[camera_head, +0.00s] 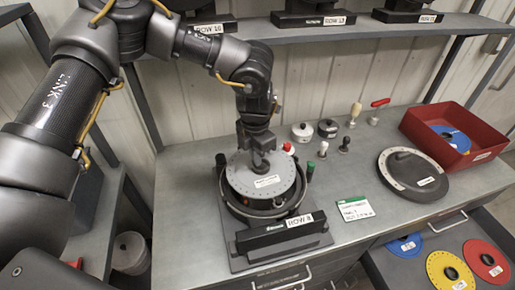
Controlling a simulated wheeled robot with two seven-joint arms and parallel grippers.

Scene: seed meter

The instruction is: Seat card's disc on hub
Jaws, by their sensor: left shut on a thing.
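My left gripper (262,161) points down and is shut at the middle of a grey disc (245,181) with small holes around its rim and a white label. The disc lies level over the round black housing of the meter marked ROW 8 (275,240). The hub is hidden under the disc and gripper, so I cannot tell whether the disc rests on it or is held just above. A white card with a green header (355,208) stands on the bench right of the meter; its text is too small to read. My right gripper is not in view.
A black round cover (430,170) lies at right, before a red bin (480,151) holding a blue disc (452,138). An open drawer holds blue (404,245), yellow (437,262) and red (474,253) discs. Knobs and small pots (303,131) stand behind the meter.

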